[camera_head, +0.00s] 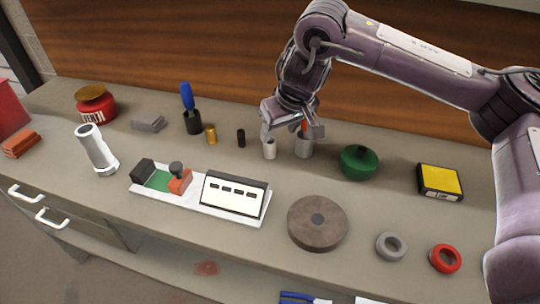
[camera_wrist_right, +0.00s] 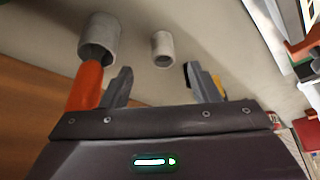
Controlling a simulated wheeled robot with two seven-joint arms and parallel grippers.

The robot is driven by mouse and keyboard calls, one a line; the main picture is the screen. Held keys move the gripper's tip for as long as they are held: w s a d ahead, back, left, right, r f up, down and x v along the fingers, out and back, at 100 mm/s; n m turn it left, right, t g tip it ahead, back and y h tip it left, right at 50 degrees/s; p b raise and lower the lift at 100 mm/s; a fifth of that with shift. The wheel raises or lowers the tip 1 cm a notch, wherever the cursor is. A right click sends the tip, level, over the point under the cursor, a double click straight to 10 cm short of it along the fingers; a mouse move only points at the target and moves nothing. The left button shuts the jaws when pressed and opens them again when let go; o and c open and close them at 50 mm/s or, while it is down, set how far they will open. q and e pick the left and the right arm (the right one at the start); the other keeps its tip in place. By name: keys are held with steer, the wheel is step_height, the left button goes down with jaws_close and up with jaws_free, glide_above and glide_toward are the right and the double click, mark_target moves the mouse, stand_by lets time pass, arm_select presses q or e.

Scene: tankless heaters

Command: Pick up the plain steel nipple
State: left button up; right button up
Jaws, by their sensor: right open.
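The plain steel nipple looks to be the small light grey cylinder (camera_head: 269,149) standing upright on the counter, near the left finger of my right gripper (camera_head: 291,130) in the head view. In the right wrist view the small nipple (camera_wrist_right: 162,49) shows ahead of the gap between the open fingers of my right gripper (camera_wrist_right: 162,80), apart from them. My right gripper is open and holds nothing. My left gripper is not in view.
A wider grey cup (camera_head: 304,148) with an orange-red item (camera_wrist_right: 85,87) stands right beside the nipple. A black cylinder (camera_head: 241,138) and a brass one (camera_head: 211,135) stand to the left. A white tray (camera_head: 190,206) lies in front; a green round object (camera_head: 359,163) sits right.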

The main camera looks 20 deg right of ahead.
mark_target(271, 141)
steer(key=shift+x, duration=0.8)
steer(key=shift+b+x, duration=0.55)
steer(key=shift+x, duration=0.25)
steer(key=x, duration=0.4)
steer(key=shift+w+a+p, duration=0.3)
steer(key=shift+w, duration=0.1)
steer(key=shift+w+f, duration=0.2)
steer(key=shift+f, duration=0.3)
steer(key=c, duration=1.1)
arm_select(q)
steer(key=shift+w+d+f, duration=0.2)
steer(key=shift+w+f, duration=0.15)
steer(key=shift+w, duration=0.25)
arm_select(e)
steer(key=shift+o, duration=0.2)
steer(key=shift+r, duration=0.1)
